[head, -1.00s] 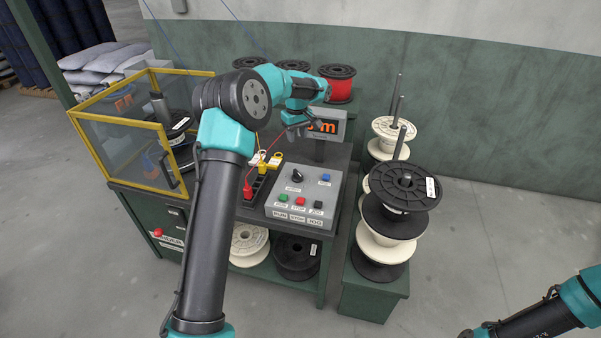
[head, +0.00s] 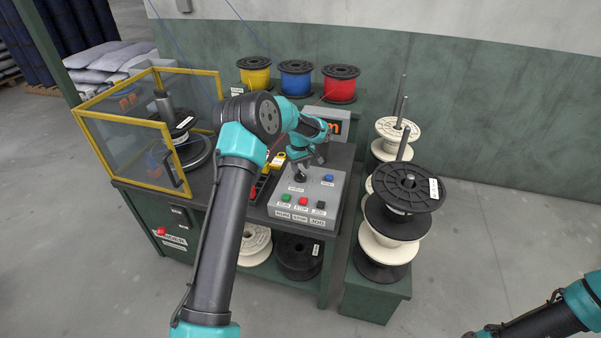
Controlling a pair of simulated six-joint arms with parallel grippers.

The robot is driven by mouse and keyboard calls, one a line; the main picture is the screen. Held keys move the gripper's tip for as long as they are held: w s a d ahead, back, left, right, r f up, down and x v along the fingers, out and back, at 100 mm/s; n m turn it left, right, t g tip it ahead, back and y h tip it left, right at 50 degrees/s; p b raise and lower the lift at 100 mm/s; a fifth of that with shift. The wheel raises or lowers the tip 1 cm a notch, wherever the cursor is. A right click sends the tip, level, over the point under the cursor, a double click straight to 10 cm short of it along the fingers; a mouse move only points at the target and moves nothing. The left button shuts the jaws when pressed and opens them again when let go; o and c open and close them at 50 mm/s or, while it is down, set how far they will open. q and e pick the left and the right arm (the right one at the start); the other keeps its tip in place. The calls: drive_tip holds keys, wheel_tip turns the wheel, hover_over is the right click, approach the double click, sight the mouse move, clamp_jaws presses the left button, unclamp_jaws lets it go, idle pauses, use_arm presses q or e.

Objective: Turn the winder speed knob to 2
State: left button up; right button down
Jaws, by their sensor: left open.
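The winder speed knob (head: 299,178) is a black knob on the upper left of the grey sloped control box (head: 331,196). My left gripper (head: 301,169) is open and pointing down right over the knob, its fingers around or just above it; I cannot tell whether they touch it. The dial marks around the knob are too small and partly hidden to read. My right gripper is outside the view; only part of my right arm shows at the lower right corner.
A blue button (head: 329,178) sits right of the knob, with green (head: 286,198), red (head: 303,201) and black (head: 321,205) buttons in front. A yellow-framed guard (head: 150,125) is at left, stacked spools (head: 404,187) at right.

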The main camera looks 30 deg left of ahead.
sight(300, 172)
use_arm(q)
drive_tip(key=shift+f, duration=1.55)
clamp_jaws()
